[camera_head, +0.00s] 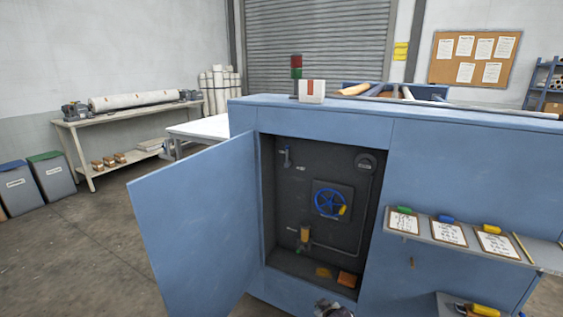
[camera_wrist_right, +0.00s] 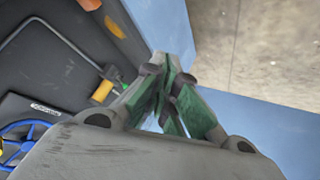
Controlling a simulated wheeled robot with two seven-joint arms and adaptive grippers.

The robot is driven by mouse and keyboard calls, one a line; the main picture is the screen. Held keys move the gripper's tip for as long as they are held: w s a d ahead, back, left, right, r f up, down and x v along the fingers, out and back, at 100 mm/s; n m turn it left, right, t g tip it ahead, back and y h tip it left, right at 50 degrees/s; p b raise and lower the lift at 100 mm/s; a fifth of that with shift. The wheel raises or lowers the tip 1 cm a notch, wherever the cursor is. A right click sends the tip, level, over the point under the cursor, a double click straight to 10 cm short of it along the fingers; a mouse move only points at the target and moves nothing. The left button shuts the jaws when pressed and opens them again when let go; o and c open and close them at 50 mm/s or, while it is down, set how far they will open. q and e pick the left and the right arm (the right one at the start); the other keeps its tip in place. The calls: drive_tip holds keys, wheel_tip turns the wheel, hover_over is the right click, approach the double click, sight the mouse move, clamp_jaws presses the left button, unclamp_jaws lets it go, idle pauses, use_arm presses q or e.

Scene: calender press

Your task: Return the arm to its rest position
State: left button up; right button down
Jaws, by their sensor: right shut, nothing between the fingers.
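My right gripper (camera_wrist_right: 170,88) shows in the right wrist view with its green-padded fingers drawn together and nothing between them. It is in front of the open cabinet of the blue press (camera_head: 460,165). A grey piece of my right arm or gripper (camera_head: 331,309) shows at the bottom edge of the head view, below the cabinet opening. The blue handwheel (camera_head: 329,202) is inside the cabinet and also shows at the left of the right wrist view (camera_wrist_right: 20,135). My left gripper is in neither view.
The blue cabinet door (camera_head: 198,225) stands open to the left. An orange-handled valve (camera_head: 305,235) is inside the cabinet. A shelf with clipboards (camera_head: 447,232) juts out at the right. Bare floor (camera_head: 75,255) lies left of the door.

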drive_tip(key=s+d+f+m+g+h, duration=0.15)
drive_tip(key=s+d+f, duration=0.35)
drive_tip(key=s+f, duration=0.65)
drive_tip(key=s+d+f+m+g+y, duration=0.1)
drive_tip(key=s+d+f+m+g, duration=0.2)
drive_tip(key=s+f, duration=0.85)
drive_tip(key=s+f+g, duration=0.2)
drive_tip(key=s, duration=1.4)
use_arm(q)
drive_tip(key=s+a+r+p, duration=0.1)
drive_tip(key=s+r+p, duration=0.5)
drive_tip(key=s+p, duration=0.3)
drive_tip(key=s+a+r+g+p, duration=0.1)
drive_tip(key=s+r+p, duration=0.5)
drive_tip(key=p, duration=1.1)
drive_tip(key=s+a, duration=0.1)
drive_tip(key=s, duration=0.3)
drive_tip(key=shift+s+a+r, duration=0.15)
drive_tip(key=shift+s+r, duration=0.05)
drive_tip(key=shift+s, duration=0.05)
use_arm(e)
drive_tip(key=s+d+r, duration=0.2)
drive_tip(key=s+r, duration=0.4)
drive_tip(key=s, duration=0.3)
drive_tip(key=s+d+r+g, duration=0.1)
drive_tip(key=s+r, duration=0.5)
drive_tip(key=s, duration=0.4)
drive_tip(key=shift+d+r+n+h, duration=0.15)
drive_tip(key=shift+d+n+h, duration=0.2)
